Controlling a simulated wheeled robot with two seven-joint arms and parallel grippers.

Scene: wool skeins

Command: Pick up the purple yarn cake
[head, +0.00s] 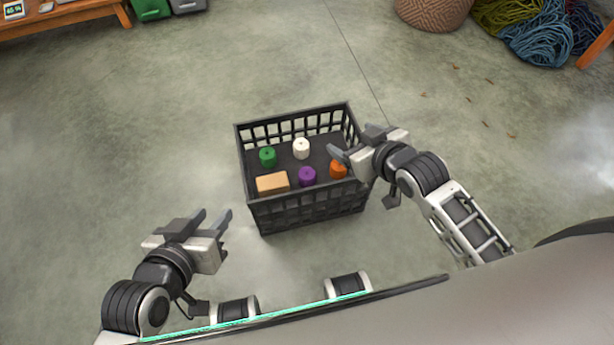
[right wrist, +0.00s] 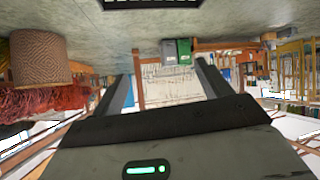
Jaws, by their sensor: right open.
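The purple yarn cake (head: 307,176) stands in a dark slatted crate (head: 310,213) on the floor, near the crate's front wall. In the head view my right gripper (head: 336,155) is over the crate's right side, up and to the right of the purple cake and apart from it. It is open and empty, and its fingers also show in the right wrist view (right wrist: 165,85). My left gripper (head: 215,222) is outside the crate, to its left and front. Its fingers are apart with nothing between them. The purple cake does not show in the right wrist view.
The crate also holds a green cake (head: 267,157), a white cake (head: 301,148), an orange cake (head: 338,169) and a tan block (head: 272,183). A woven basket (head: 434,12) and wool skeins (head: 540,35) lie far right. The floor around the crate is clear.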

